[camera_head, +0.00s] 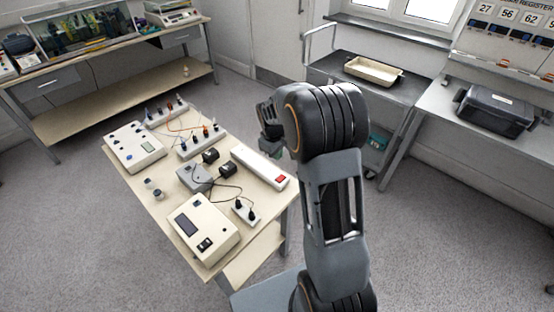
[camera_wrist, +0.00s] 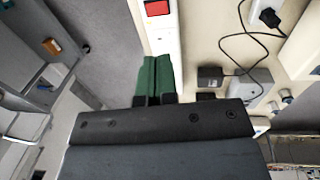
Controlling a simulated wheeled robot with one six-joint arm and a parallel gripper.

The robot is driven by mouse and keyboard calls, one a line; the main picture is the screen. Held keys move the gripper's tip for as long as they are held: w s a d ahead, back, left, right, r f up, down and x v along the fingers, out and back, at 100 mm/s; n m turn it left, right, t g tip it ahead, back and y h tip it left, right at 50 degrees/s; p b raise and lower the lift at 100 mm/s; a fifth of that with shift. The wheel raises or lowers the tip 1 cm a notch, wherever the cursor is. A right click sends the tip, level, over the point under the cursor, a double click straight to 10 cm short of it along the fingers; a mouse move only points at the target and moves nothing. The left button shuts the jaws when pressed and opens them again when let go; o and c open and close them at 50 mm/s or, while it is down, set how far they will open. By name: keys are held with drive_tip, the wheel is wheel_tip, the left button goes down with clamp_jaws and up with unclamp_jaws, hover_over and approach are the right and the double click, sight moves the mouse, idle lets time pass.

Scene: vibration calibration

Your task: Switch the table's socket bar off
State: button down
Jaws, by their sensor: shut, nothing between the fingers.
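The socket bar is a long white bar (camera_head: 256,163) at the right edge of the cream table (camera_head: 160,186). A red rocker switch (camera_head: 281,180) sits at its near end. In the wrist view the switch (camera_wrist: 157,8) is at the top edge, and the white bar (camera_wrist: 165,38) runs down behind my fingers. My gripper (camera_head: 270,148) is over the far part of the bar, away from the switch. Its green fingers (camera_wrist: 153,76) are closed together with nothing between them. Whether the fingertips touch the bar cannot be told. Which way the switch is tipped is too small to tell.
Black adapters (camera_head: 228,170) with cables lie left of the bar. A cream instrument box (camera_head: 203,226), a small white socket block (camera_head: 245,213) and a meter box (camera_head: 135,147) stand on the table. Open floor lies right of the table, before a bench with a tray (camera_head: 372,71).

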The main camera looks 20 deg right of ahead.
drive_tip(key=shift+r, duration=0.2)
drive_tip(key=s+a+r+m+t, duration=0.1)
drive_tip(key=s+a+r, duration=0.1)
drive_tip(key=s, duration=0.5)
drive_tip(key=s+a+r+m+t, duration=0.1)
drive_tip(key=s+a+r+m, duration=0.1)
drive_tip(key=s+r, duration=0.3)
drive_tip(key=s+a+r+m+t+y, duration=0.1)
drive_tip(key=s+a+r, duration=0.3)
drive_tip(key=s, duration=0.5)
drive_tip(key=shift+r+m, duration=0.25)
drive_tip(key=shift+m, duration=0.25)
drive_tip(key=shift+a, duration=0.1)
